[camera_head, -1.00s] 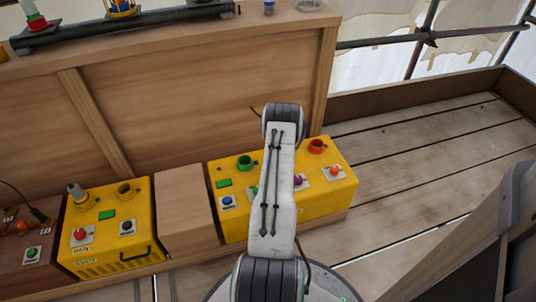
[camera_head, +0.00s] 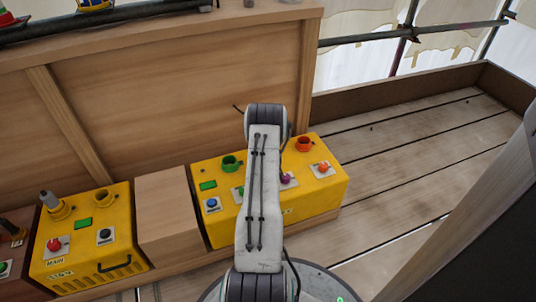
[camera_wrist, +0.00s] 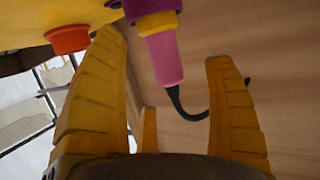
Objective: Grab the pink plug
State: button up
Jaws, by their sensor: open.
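The pink plug (camera_wrist: 163,58) shows in the wrist view, with a yellow band at its upper end, set against a dark purple socket (camera_wrist: 146,8). A black cable (camera_wrist: 190,114) curves away from its lower end. My gripper (camera_wrist: 165,48) is open, with one yellow finger to the left of the plug and one to the right. Neither finger visibly touches it. In the head view my arm hides the plug and the gripper from sight.
The yellow panel box (camera_head: 325,194) bears a green socket (camera_head: 231,162), an orange socket (camera_head: 304,144) and several buttons. An orange-red socket (camera_wrist: 67,41) is beside the left finger. A wooden wall (camera_head: 180,100) stands behind. Plank floor (camera_head: 420,150) on the right is clear.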

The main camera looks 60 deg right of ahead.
jog(key=shift+b+x, duration=1.15)
jog(key=shift+b, duration=0.4)
jog(key=shift+w+d+f+b, duration=0.1)
jog(key=shift+d+b, duration=0.2)
jog(key=shift+b, duration=0.1)
jog(key=c, duration=1.3)
jog(key=shift+c, duration=0.7)
